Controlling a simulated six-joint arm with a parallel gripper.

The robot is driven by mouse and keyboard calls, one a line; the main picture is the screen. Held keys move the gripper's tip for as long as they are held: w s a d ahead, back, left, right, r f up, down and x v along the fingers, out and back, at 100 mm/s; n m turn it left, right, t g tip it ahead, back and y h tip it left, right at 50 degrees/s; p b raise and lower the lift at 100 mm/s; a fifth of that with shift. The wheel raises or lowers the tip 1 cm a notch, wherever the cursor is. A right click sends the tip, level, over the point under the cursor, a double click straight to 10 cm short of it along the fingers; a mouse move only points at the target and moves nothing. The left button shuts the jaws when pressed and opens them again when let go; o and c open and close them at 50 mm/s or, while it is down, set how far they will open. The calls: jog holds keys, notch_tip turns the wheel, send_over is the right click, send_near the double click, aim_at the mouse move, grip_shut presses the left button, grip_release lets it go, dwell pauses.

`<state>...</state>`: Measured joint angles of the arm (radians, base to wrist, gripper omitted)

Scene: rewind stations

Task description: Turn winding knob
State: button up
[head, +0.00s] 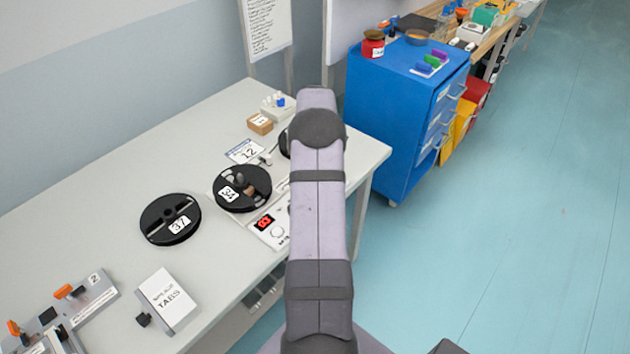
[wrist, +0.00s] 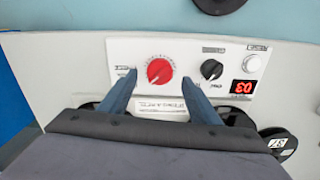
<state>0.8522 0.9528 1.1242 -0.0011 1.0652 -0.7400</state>
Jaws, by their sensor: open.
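The rewind station's white panel (wrist: 135,50) fills the middle of the wrist view. It carries a red knob (wrist: 160,70) with tick marks around it and a smaller black knob (wrist: 211,70) to its right. The panel's lettering is too small to read, so I cannot tell by label which is the winding knob. My gripper (wrist: 161,77) is open, its two blue-grey fingers on either side of the red knob with gaps to it. Contact with the panel cannot be judged. In the head view my arm hides the gripper and both knobs.
The panel also has a red lit display (wrist: 243,90) and a round white button (wrist: 252,63). Black reels marked 34 (head: 232,192) and 37 (head: 170,229) lie on the white table (head: 120,165). A blue cabinet (head: 395,110) stands beyond. Open floor (head: 500,220) lies to the right.

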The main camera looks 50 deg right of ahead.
jog(key=shift+f+p, duration=0.5)
jog(key=shift+f, duration=1.55)
jog(key=c, duration=1.1)
